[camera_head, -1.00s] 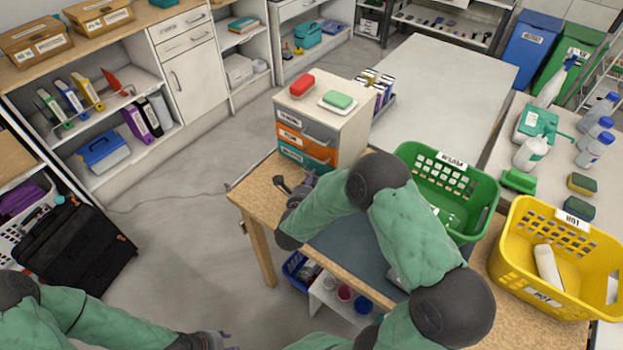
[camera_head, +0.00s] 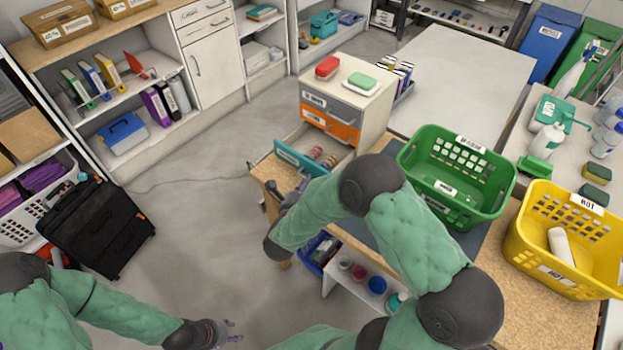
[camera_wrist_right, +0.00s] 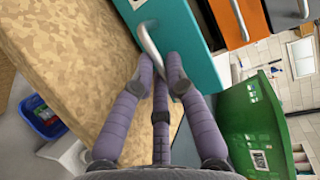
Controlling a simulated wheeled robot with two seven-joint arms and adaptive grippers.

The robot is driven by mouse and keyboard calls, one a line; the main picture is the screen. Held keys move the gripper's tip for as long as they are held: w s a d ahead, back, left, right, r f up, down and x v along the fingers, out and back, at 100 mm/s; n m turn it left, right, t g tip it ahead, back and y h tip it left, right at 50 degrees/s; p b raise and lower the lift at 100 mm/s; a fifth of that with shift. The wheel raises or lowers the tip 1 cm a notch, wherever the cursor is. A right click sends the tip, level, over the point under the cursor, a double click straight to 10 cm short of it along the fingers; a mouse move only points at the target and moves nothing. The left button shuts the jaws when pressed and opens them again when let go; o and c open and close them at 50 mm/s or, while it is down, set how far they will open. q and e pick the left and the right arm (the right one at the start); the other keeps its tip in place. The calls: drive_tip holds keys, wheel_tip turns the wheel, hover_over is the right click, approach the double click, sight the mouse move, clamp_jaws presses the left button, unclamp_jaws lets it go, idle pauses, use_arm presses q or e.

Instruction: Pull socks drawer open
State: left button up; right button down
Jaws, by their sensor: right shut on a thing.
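A small drawer unit (camera_head: 362,118) stands on the wooden table, with a grey, an orange and a teal drawer. The bottom teal drawer (camera_head: 297,160) is pulled out, and rolled socks (camera_head: 322,156) show inside it. In the right wrist view its teal front (camera_wrist_right: 188,42) has a curved metal handle (camera_wrist_right: 148,42). My right gripper (camera_wrist_right: 166,82) is shut on the lower end of this handle. In the head view my right gripper (camera_head: 279,192) is partly hidden by my arm. My left gripper (camera_head: 233,332) is open and empty over the floor at the bottom.
A green basket (camera_head: 487,205) and a yellow basket (camera_head: 535,262) stand right of my right arm. The orange drawer (camera_head: 330,126) above is closed. A red soap (camera_head: 328,67) and a green one (camera_head: 362,83) lie on the unit.

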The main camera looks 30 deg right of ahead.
drive_tip(key=shift+s+a, duration=0.1)
drive_tip(key=shift+a, duration=0.1)
drive_tip(key=c, duration=1.2)
unclamp_jaws()
drive_tip(key=v, duration=1.2)
